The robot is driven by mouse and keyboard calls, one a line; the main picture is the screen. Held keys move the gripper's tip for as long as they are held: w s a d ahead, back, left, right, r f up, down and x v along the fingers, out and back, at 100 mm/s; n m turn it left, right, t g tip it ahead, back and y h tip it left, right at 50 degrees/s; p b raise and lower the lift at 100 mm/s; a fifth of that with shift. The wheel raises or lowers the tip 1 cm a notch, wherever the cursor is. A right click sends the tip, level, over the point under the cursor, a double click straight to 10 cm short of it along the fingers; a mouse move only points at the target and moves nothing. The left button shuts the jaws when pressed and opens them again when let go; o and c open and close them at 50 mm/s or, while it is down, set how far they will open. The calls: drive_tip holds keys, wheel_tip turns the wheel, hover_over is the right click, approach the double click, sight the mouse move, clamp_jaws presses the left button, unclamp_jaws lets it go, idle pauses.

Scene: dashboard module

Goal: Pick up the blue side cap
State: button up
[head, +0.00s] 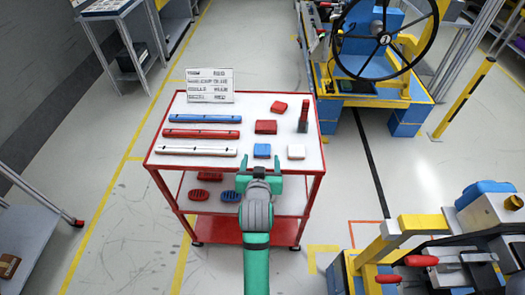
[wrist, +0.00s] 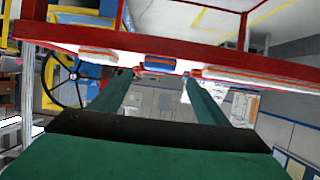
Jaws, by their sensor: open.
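The blue side cap (head: 262,151), a small blue block, lies on the white top of the red cart (head: 322,165), near its front edge. My gripper (head: 262,172) is open and empty in front of that edge, roughly in line with the cap. In the wrist view, which looks upside down, the blue cap (wrist: 158,67) shows between the two spread fingertips (wrist: 160,74), beyond them and apart from them. Part of the cap's near side may be hidden by my gripper in the head view.
A white cap (head: 296,152) lies right of the blue one and a red cap (head: 265,127) behind it. Long blue, red and white bars (head: 196,152) lie left. A sign (head: 209,85) stands at the back.

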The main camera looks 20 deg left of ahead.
sight(262, 152)
drive_tip(key=shift+x, duration=3.35)
drive_tip(key=shift+s+d+f, duration=0.1)
drive_tip(key=shift+c, duration=0.4)
drive_tip(key=c, duration=1.1)
